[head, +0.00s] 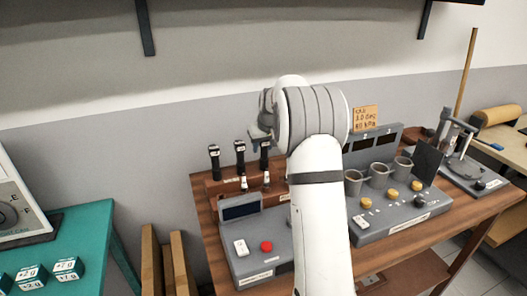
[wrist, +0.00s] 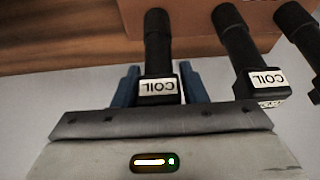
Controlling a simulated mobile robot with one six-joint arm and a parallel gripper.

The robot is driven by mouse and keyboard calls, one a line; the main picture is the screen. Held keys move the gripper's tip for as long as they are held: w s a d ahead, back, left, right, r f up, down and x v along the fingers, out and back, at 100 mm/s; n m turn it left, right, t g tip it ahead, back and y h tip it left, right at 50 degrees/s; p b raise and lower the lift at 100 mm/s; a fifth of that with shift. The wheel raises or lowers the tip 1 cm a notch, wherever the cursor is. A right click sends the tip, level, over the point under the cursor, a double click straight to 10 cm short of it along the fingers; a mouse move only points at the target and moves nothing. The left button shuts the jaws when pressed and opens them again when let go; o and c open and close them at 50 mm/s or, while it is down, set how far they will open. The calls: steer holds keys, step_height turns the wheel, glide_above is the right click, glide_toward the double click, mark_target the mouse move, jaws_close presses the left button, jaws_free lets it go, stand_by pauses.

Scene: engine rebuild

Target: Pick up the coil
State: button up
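Three black coils with white COIL labels stand in a row at the brown rack (head: 228,187): a left one (head: 214,160), a middle one (head: 239,156) and a right one (head: 265,157). In the wrist view the labels appear upside down. My gripper (head: 259,137) is at the top of the right coil. In the wrist view its blue fingers (wrist: 158,84) lie on both sides of one coil (wrist: 157,45). Whether they press on it is not clear. A second coil (wrist: 240,50) and a third (wrist: 297,40) stand to the right, outside the fingers.
A grey console (head: 262,258) with a red button stands in front of the rack. Grey cups (head: 379,175) stand on another console behind my arm, which hides the bench's middle. A teal table (head: 85,230) with small boxes is at left. A shelf hangs above.

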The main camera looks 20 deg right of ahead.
steer(key=c, duration=0.7)
